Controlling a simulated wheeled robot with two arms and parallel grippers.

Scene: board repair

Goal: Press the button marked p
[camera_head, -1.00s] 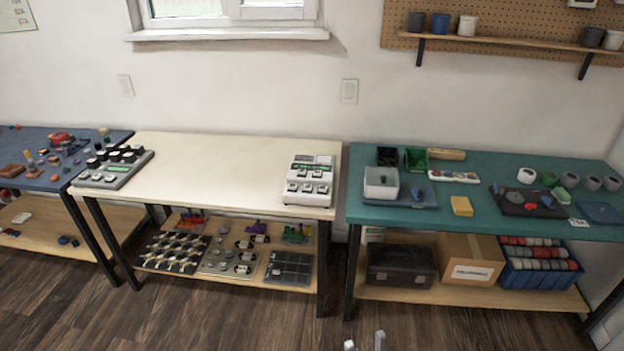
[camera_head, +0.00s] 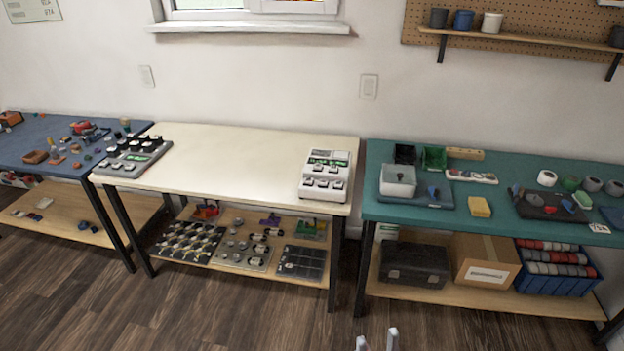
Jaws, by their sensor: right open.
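A white device with several buttons and a small display (camera_head: 326,175) stands at the right end of the cream table (camera_head: 235,160). A grey panel with black knobs (camera_head: 133,156) stands at that table's left end. The button markings are too small to read, so I cannot tell which one is p. My right gripper (camera_head: 377,341) shows only its two fingertips at the bottom edge, open and empty, in front of the tables and far from both devices. My left gripper is not in view.
A blue table (camera_head: 60,150) stands at the left and a teal table (camera_head: 460,212) at the right, both with small parts. Lower shelves hold trays, a black case (camera_head: 414,264) and a cardboard box (camera_head: 486,262). The wooden floor in front is clear.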

